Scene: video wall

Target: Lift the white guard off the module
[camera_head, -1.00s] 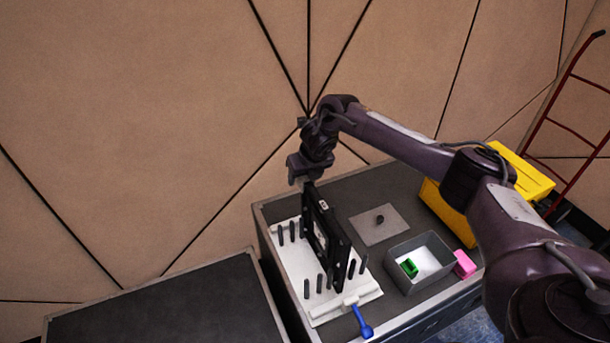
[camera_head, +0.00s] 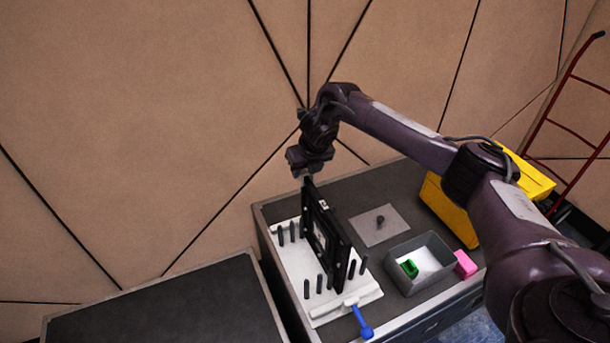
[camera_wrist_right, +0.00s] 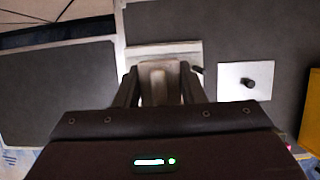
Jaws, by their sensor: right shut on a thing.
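The module (camera_head: 341,250) is a black framed panel standing upright on a white peg rack (camera_head: 327,312). My right gripper (camera_head: 306,176) is just above the panel's far top corner, pointing down. In the right wrist view my right gripper (camera_wrist_right: 158,88) is shut on a pale piece (camera_wrist_right: 156,82), which looks like the white guard. In the head view the guard cannot be made out at the fingertips, and whether it still touches the module cannot be told. My left gripper is not in view.
A blue handle (camera_head: 362,322) sticks out at the rack's front. A grey plate with a dark knob (camera_head: 380,219), an open grey bin (camera_head: 447,264) with a green block (camera_head: 410,268), a pink block (camera_head: 465,264) and a yellow box (camera_head: 530,182) stand to the right. The left dark tabletop (camera_head: 165,310) is clear.

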